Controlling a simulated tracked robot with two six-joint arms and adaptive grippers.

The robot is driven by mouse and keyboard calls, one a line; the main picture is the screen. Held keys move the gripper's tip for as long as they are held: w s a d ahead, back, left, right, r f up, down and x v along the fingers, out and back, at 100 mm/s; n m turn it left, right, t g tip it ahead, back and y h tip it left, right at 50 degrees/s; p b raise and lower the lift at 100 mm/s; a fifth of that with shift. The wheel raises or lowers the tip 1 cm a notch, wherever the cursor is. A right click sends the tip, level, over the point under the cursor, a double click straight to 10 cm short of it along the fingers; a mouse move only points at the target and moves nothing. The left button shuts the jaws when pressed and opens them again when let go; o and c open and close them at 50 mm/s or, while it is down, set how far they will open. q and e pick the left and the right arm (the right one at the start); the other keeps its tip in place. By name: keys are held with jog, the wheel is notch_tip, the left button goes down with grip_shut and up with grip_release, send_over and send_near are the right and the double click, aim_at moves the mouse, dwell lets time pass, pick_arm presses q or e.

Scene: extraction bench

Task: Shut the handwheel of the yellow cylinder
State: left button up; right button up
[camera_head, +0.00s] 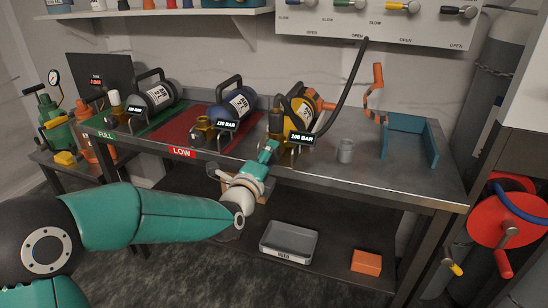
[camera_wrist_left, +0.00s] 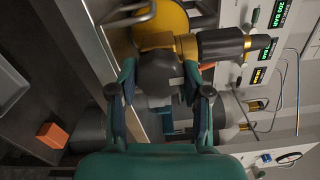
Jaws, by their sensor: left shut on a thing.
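The yellow cylinder (camera_head: 297,104) lies on the bench, with its brass valve end toward me and a small bar readout (camera_head: 304,137) beside it. In the left wrist view the yellow body (camera_wrist_left: 160,22) and its brass fitting (camera_wrist_left: 185,46) show at the top. My left gripper (camera_head: 268,151) is at the valve end. In the left wrist view its fingers (camera_wrist_left: 160,80) stand on both sides of a dark grey handwheel (camera_wrist_left: 158,72) and are shut on it. The handwheel is mostly hidden by the gripper in the head view. My right gripper is not in view.
Two dark cylinders (camera_head: 155,92) (camera_head: 236,102) lie to the left on green and red mats. A grey cup (camera_head: 345,150) and a teal bracket (camera_head: 412,140) stand to the right. A black hose (camera_head: 352,85) rises behind the yellow cylinder. A grey tray (camera_head: 289,242) sits below.

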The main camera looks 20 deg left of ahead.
pick_arm(q)
jog(key=shift+a+f, duration=0.1)
jog(key=shift+f, duration=0.25)
jog(key=o, duration=1.2)
jog(key=shift+c, duration=0.2)
jog(key=shift+r, duration=0.15)
jog(key=s, duration=1.2)
jog(key=shift+a, duration=0.2)
